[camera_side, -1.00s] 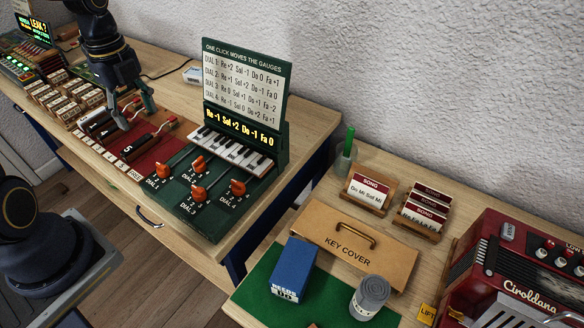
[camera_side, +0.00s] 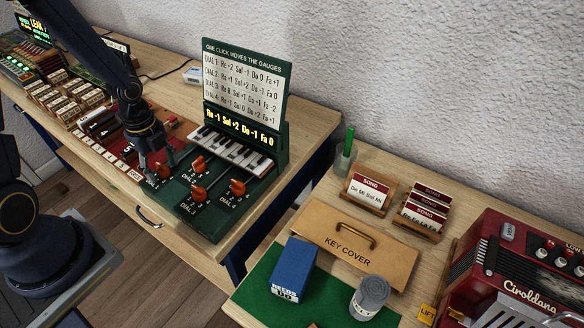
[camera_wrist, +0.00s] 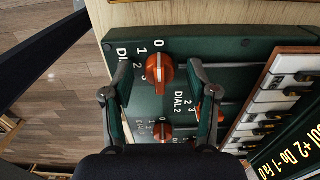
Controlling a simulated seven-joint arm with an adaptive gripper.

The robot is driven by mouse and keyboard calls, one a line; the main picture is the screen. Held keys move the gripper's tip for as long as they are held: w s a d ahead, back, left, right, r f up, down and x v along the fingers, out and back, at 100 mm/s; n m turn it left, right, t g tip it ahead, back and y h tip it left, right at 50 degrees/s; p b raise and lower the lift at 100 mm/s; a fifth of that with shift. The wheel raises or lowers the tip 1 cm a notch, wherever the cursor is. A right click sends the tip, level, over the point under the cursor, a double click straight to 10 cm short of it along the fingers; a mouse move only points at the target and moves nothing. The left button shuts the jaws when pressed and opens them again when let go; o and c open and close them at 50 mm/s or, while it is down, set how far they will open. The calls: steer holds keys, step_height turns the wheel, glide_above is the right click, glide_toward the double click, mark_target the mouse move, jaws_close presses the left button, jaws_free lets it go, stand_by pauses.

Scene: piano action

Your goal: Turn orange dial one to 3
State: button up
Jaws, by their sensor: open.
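Orange dial one (camera_side: 163,171) is on the green dial panel (camera_side: 207,222), partly hidden by my gripper in the side view. In the wrist view dial one (camera_wrist: 155,77) shows between my fingers, with numbers from 0 up beside it. Its exact setting is hard to read. My gripper (camera_side: 152,170) is open over dial one. In the wrist view its fingers (camera_wrist: 161,92) stand on either side of the dial, apart from it.
The other orange dials, such as dial three (camera_side: 198,194) and dial four (camera_side: 237,188), stand close by. Behind them are small piano keys (camera_side: 231,150) and an upright sign (camera_side: 243,85) with a lit readout. A red panel (camera_side: 120,150) lies to the left.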

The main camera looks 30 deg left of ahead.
jaws_close()
stand_by(0.5)
